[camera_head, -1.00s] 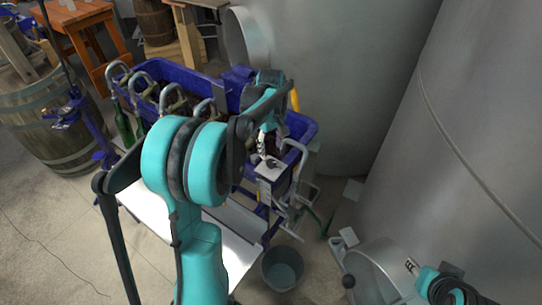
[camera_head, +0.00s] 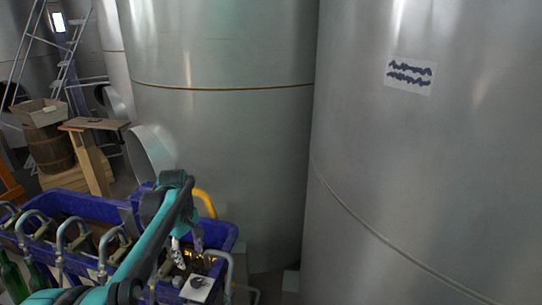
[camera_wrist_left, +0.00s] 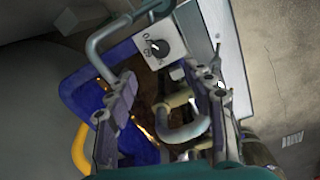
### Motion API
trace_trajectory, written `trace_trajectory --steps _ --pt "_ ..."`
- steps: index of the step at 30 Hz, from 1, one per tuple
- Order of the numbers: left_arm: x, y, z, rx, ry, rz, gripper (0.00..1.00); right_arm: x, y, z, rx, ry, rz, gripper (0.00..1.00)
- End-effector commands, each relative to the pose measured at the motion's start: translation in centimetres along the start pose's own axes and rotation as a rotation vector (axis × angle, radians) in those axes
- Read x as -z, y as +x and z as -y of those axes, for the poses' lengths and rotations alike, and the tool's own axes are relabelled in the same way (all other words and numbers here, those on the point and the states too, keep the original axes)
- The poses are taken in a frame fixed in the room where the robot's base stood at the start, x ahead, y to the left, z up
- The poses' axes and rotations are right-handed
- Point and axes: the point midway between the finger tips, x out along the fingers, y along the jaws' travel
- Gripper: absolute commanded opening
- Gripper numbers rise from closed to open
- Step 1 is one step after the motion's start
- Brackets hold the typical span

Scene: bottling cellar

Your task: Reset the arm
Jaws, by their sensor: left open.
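My left arm comes in from the bottom left in the head view and bends down at its wrist. My left gripper (camera_head: 187,246) hangs over the right part of the blue filler trough (camera_head: 225,240). In the left wrist view its two fingers (camera_wrist_left: 163,112) are spread apart with nothing held between them. A curved metal spout (camera_wrist_left: 185,132) and part of the blue trough show between and below the fingers; I cannot tell whether a finger touches them. My right gripper is out of view.
The filler has several bent metal tubes (camera_head: 68,235) along its front, and a white dial plate (camera_wrist_left: 160,46). A green bottle (camera_head: 12,280) stands at the left. Large steel tanks (camera_head: 225,120) stand behind and at right. A barrel (camera_head: 50,150) and wooden stand are at the back left.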

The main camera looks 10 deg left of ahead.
Motion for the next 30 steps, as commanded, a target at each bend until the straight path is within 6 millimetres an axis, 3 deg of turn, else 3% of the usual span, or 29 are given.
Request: trace_trajectory --steps 5,10,18,24,30 --pt "-3.8 0.4 1.4 -0.065 0.168 -0.052 0.53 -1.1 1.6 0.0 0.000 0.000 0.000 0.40" --pt "-9.4 1.8 4.2 -0.167 0.451 -0.157 0.53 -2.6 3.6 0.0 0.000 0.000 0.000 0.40" --pt "-16.9 7.0 9.3 -0.303 0.887 -0.361 0.53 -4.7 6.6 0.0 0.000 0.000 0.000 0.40" --pt "-20.0 10.7 11.8 -0.358 1.103 -0.487 0.53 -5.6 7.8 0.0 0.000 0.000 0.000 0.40" --pt "-20.8 11.9 12.4 -0.374 1.174 -0.533 0.53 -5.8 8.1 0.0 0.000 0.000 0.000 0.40"
